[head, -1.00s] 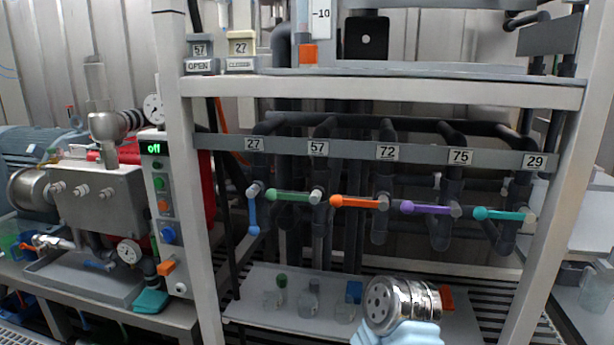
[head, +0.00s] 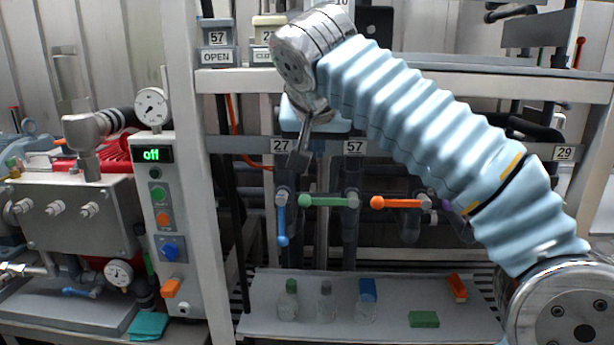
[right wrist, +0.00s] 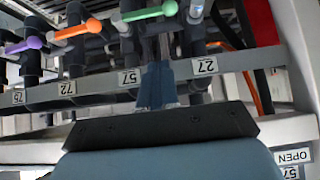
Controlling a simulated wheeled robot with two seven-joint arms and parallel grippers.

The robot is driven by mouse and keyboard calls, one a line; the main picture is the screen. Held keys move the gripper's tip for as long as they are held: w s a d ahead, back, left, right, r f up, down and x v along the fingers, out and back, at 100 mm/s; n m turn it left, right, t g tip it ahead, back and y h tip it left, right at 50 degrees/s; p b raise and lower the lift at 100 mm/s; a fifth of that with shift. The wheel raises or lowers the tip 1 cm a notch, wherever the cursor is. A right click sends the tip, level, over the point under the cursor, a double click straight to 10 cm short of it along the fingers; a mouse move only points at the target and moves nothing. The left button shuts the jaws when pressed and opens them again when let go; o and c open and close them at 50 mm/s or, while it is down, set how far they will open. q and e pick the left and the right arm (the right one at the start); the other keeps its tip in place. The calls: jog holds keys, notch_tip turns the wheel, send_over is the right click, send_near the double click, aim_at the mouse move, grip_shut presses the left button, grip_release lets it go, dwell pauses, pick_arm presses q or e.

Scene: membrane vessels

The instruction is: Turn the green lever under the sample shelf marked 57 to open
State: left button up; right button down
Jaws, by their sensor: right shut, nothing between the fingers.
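The green lever (head: 328,201) sits under the plate marked 57 (head: 355,147). It lies level, its ball end to the left and its pivot on the pipe at the right. It also shows at the top of the right wrist view (right wrist: 147,13). My right gripper (head: 298,161) is shut and empty, pointing down in front of the rail between the 27 and 57 plates, above and apart from the green lever. Its fingers show in the right wrist view (right wrist: 155,85). A tag reading 57 with OPEN (head: 217,47) stands on the upper left shelf. My left gripper is not in view.
A blue lever (head: 282,220) hangs down left of the green one. An orange lever (head: 397,203) lies level to the right. My right arm hides other levers. Bottles and blocks stand on the lower shelf (head: 262,325). A frame post (head: 190,130) rises at left.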

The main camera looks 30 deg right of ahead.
jog(key=b, duration=0.2)
send_over(328, 202)
jog(key=a, duration=0.3)
notch_tip(328, 202, down, 7)
jog(key=f, duration=0.4)
jog(key=shift+s+d+b, duration=0.1)
jog(key=shift+d+b, duration=0.1)
jog(key=shift+b, duration=0.15)
